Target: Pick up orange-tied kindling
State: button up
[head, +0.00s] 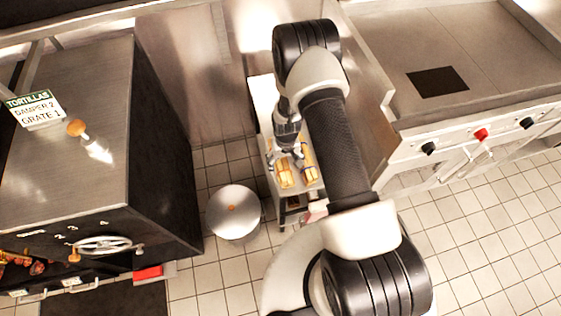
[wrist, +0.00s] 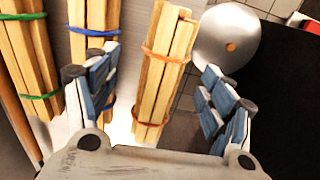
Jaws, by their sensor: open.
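The orange-tied kindling (wrist: 168,75) is a bundle of pale sticks with orange-red bands near both ends. In the wrist view it lies between the spread fingers of my gripper (wrist: 157,82), with visible gaps on both sides. My gripper is open and empty. In the head view my gripper (head: 286,152) is over the narrow cart, above the bundle on the pot side (head: 285,178); the band colours are too small to tell there. The height between fingers and bundle is unclear.
A blue-tied bundle (wrist: 97,50) lies close beside my left finger, and a green-tied bundle (wrist: 27,60) lies farther left. A round metal lid (head: 233,212) with an orange knob stands left of the cart (head: 308,192). A dark oven (head: 150,150) and a counter (head: 475,50) flank the space.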

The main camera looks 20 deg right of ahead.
aim_at(284, 168)
jog(key=f, duration=0.1)
jog(key=f+b, duration=0.1)
jog(key=f, duration=0.2)
jog(key=shift+s+a, duration=0.2)
jog(key=shift+a, duration=0.1)
jog(key=shift+f+b, duration=0.3)
jog(key=shift+f, duration=0.2)
jog(key=shift+r, duration=0.1)
jog(key=c, duration=1.5)
jog(key=shift+o, duration=0.2)
